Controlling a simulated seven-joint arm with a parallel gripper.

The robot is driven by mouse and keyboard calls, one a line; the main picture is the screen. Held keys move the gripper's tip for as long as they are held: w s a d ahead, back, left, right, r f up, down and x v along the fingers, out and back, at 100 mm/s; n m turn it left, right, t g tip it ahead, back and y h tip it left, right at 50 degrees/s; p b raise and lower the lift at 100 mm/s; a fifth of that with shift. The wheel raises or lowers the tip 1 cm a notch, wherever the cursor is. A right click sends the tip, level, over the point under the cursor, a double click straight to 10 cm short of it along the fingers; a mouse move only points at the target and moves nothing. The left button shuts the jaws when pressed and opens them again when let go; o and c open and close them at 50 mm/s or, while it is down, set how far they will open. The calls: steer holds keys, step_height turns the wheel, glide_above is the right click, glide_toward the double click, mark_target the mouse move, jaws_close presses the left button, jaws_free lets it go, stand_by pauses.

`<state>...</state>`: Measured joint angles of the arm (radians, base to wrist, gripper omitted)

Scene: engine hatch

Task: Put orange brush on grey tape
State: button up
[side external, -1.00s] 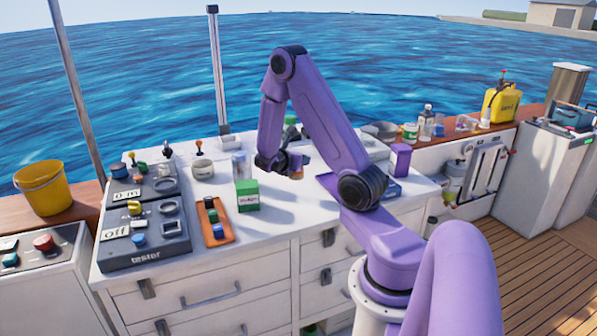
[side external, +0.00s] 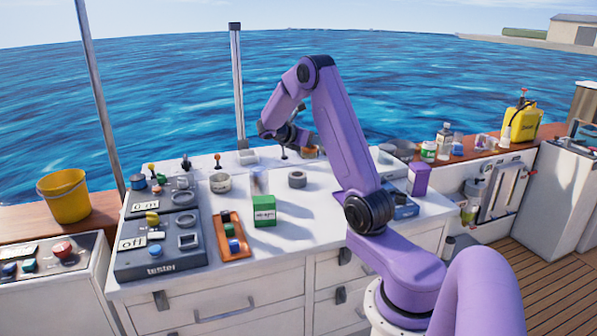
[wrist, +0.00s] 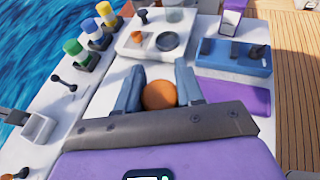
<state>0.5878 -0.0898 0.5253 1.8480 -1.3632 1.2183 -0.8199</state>
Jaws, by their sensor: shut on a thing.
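My gripper (wrist: 159,92) is shut on a round orange thing, which I take to be the orange brush (wrist: 159,96) seen end on. In the side external view my gripper (side external: 300,142) is over the sea-side part of the white counter, with a little of the brush's orange (side external: 310,152) showing beside it. The rest of the brush is hidden. The grey tape (side external: 297,179) is a thick ring lying flat on the counter, nearer the side camera than my gripper and apart from it. I cannot make out the tape in the wrist view.
A green box (side external: 264,211), an orange tray (side external: 231,236) and a pale round container (side external: 220,183) stand left of the tape. The grey tester panel (side external: 160,240) is farther left. Levers with coloured knobs (wrist: 91,38) line the sea side.

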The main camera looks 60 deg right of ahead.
steer(key=w+d+f, duration=0.5)
steer(key=d+f, duration=0.1)
steer(key=w+d+f, duration=0.3)
steer(key=d, duration=0.1)
steer(key=shift+w+f, duration=0.15)
steer(key=shift+w, duration=0.2)
steer(key=shift+w+d+f, duration=0.1)
steer(key=shift+w+f, duration=0.05)
steer(key=shift+f, duration=1.6)
steer(key=shift+f, duration=0.15)
steer(key=o, duration=1.1)
